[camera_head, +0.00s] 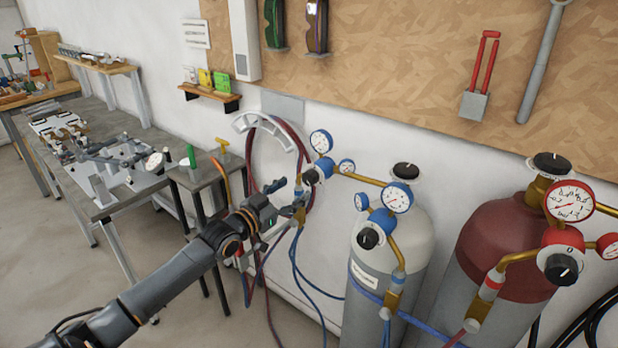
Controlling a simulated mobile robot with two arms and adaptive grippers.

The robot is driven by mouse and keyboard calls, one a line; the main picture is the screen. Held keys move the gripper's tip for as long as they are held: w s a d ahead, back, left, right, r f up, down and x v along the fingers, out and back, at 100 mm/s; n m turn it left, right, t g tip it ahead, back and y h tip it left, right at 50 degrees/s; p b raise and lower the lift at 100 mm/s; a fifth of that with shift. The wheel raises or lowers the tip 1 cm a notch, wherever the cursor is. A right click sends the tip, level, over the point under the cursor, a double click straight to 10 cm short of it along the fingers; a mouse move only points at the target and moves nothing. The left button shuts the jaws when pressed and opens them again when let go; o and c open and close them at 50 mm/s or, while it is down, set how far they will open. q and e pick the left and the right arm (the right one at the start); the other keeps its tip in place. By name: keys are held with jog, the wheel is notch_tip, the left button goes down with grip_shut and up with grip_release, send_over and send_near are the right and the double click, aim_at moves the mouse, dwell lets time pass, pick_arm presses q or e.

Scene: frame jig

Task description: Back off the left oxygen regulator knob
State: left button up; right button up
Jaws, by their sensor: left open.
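The left oxygen regulator (324,166) is blue, with two white-faced gauges and a brass pipe leading right. Its small dark knob (311,178) faces my arm at its lower left. My left gripper (289,197) is open, just left of and below this knob, with its fingers pointing toward it. I see no clear contact, and the exact gap is hard to judge. A second blue regulator (383,219) with a black knob (368,238) sits in front of the grey cylinder (405,255). My right gripper is out of view.
Blue and dark red hoses (296,262) hang below the gripper, near a wall hose hanger (268,124). A red-topped cylinder (500,240) with a red regulator (562,240) stands right. A small grey table (212,174) and a long workbench (100,180) are left.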

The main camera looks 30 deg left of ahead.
aim_at(307, 180)
pick_arm(q)
jog(key=w, duration=0.7)
jog(key=shift+w+d+p, duration=0.15)
jog(key=shift+d+p, duration=0.1)
jog(key=shift+p, duration=0.15)
jog(key=c, duration=1.2)
jog(key=shift+n, duration=0.4)
